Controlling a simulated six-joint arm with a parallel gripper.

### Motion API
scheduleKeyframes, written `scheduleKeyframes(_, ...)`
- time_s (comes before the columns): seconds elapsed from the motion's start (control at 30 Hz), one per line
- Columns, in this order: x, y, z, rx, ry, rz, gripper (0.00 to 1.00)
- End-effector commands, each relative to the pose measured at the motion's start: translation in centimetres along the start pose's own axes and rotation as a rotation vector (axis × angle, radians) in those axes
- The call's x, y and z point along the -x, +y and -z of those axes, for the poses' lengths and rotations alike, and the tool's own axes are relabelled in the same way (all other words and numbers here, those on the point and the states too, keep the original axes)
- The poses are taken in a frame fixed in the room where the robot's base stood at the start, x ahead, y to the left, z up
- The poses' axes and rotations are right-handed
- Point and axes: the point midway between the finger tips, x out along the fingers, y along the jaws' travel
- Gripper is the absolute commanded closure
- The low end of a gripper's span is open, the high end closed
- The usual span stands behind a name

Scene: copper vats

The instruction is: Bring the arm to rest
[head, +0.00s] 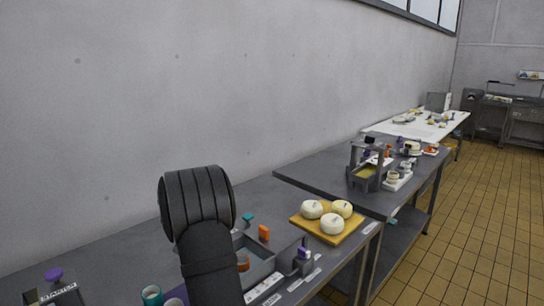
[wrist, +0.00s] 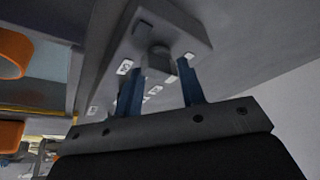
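My arm (head: 205,240) rises in the front of the head view, dark and bent. It hides part of the bench and my gripper does not show there. In the wrist view my gripper (wrist: 160,70) shows two blue fingers set well apart. A grey block (wrist: 185,30) with small white labels and a short round knob lies beyond the fingertips. The knob appears between the fingers, with gaps on both sides. I cannot tell how far the block is from the fingertips. No held thing shows.
The near grey bench (head: 120,250) carries a grey tray (head: 262,272), an orange piece (head: 264,232), a teal piece (head: 248,218) and a yellow board (head: 352,228) with three white cheeses. A starter stand (head: 58,292) is at lower left. Tiled floor lies right.

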Motion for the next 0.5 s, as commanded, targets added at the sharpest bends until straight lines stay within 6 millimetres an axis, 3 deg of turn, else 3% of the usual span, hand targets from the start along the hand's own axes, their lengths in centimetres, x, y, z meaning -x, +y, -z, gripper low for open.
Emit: scheduleKeyframes(0.5,-0.03,-0.3,0.05,-0.294,0.001,-0.121,0.64)
